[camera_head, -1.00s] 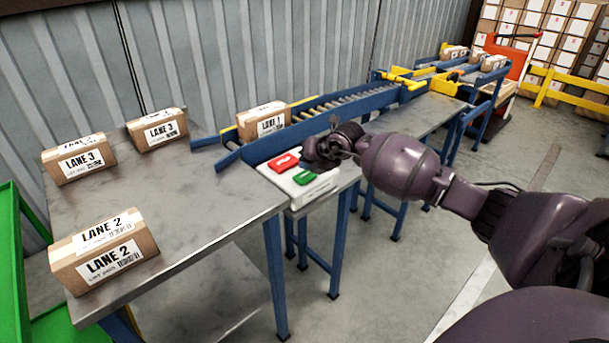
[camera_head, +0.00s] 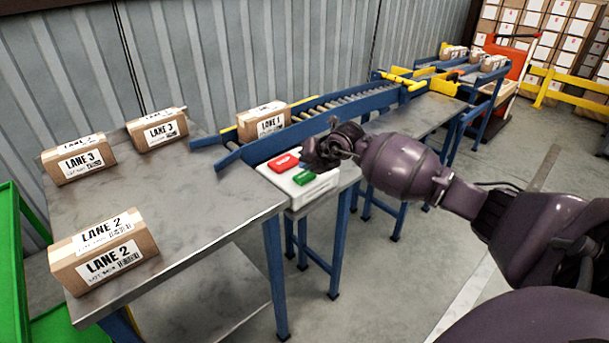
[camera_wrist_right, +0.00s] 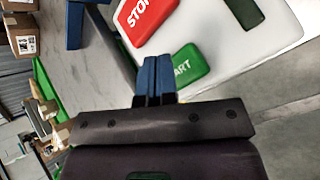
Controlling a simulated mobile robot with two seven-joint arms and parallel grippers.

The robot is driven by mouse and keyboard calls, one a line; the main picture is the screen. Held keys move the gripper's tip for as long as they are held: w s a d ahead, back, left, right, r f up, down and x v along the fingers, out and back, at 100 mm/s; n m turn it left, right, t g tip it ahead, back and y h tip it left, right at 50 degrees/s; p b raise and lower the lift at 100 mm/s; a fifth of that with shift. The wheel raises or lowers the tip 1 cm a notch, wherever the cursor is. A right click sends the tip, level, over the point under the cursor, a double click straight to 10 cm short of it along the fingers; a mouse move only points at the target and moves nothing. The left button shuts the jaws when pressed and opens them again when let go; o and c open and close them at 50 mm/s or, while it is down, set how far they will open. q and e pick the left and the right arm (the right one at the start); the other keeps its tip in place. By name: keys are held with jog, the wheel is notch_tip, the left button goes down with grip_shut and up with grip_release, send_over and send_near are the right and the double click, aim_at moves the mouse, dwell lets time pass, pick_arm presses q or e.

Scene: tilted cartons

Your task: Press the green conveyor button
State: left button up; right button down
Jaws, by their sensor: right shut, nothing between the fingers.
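The green START button (camera_head: 304,178) sits on a white control box (camera_head: 322,186) at the near end of the conveyor, beside a red STOP button (camera_head: 284,161). My right gripper (camera_head: 312,158) is over the box, close to both buttons. In the right wrist view, the green button (camera_wrist_right: 188,68) and red button (camera_wrist_right: 146,18) lie just beyond the blue fingertips (camera_wrist_right: 155,70). The fingers are together and empty, and overlap the edge of the green button in the picture. I cannot tell whether they touch it. My left gripper is not in view.
A carton labelled LANE 1 (camera_head: 264,122) rests on the conveyor (camera_head: 330,115). A grey table (camera_head: 190,215) holds a LANE 2 carton (camera_head: 103,250) and two LANE 3 cartons (camera_head: 78,158). A green frame (camera_head: 18,260) stands at the left edge.

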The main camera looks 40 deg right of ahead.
dwell(0.3)
jog(key=shift+f, duration=0.15)
jog(key=shift+f, duration=0.3)
dwell(0.4)
